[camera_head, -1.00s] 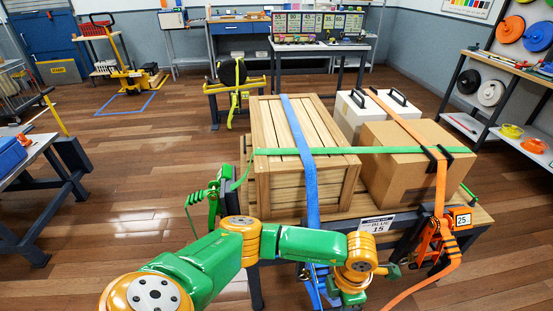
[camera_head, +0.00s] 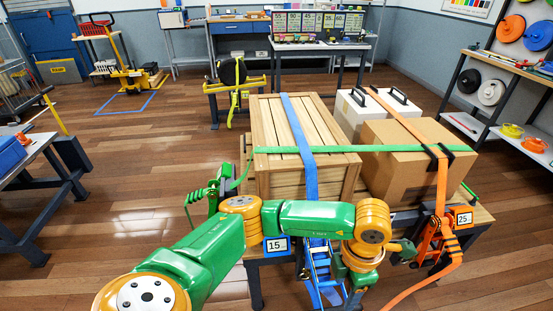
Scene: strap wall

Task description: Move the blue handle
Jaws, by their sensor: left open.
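The blue ratchet with its handle (camera_head: 320,266) hangs at the front edge of the table, below the blue strap (camera_head: 299,135) that runs over the wooden crate (camera_head: 270,170). My left arm reaches across in front of the table from the lower left. My left gripper (camera_head: 343,287) points downward just right of the blue ratchet, close to it; I cannot tell whether it touches. It is open, and its fingers are partly hidden by the wrist. My right gripper is out of view.
A gauge reading 15 (camera_head: 277,245) stands left of the blue ratchet. An orange ratchet (camera_head: 432,240) with a 25 gauge (camera_head: 464,218) hangs at the right. A green strap (camera_head: 340,149) crosses the crate and the cardboard box (camera_head: 400,175). Open floor lies to the left.

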